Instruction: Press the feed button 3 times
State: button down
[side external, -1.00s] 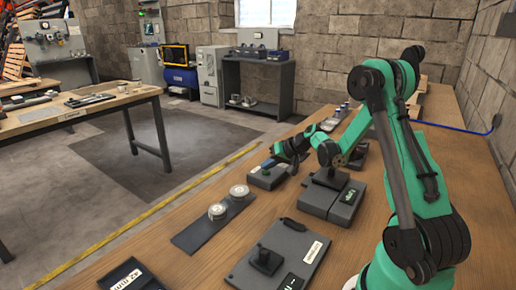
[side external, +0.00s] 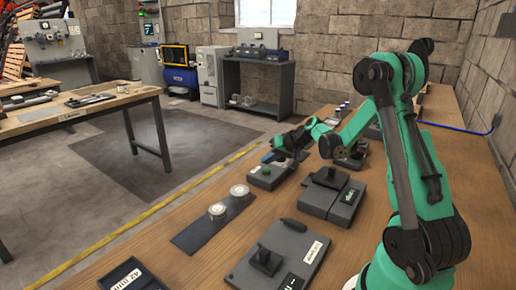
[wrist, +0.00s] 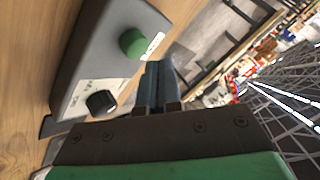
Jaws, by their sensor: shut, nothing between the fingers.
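A grey control box (side external: 266,181) stands on the wooden bench in the side view, with a green round button (side external: 265,170) on top. In the wrist view the box (wrist: 95,40) carries the green button (wrist: 132,43) and a black knob (wrist: 101,103), each by a white label too small to read. My gripper (side external: 270,156) is above and just behind the box, apart from the green button. In the wrist view its blue-grey fingers (wrist: 157,75) are together and empty, to the right of the button and knob.
A dark strip with two round tins (side external: 217,211) lies in front of the box. A grey device with a display (side external: 331,193) stands to its right, and a flat grey unit (side external: 278,260) is nearer. Small round items stand farther back along the bench.

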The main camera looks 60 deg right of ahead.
aim_at(269, 170)
jog(key=shift+r, duration=2.5)
dwell(0.6)
notch_tip(269, 170, up, 4)
jog(key=shift+f, duration=0.1)
dwell(0.3)
jog(key=shift+f, duration=4.4)
jog(key=shift+f, duration=0.15)
jog(key=shift+f, duration=0.3)
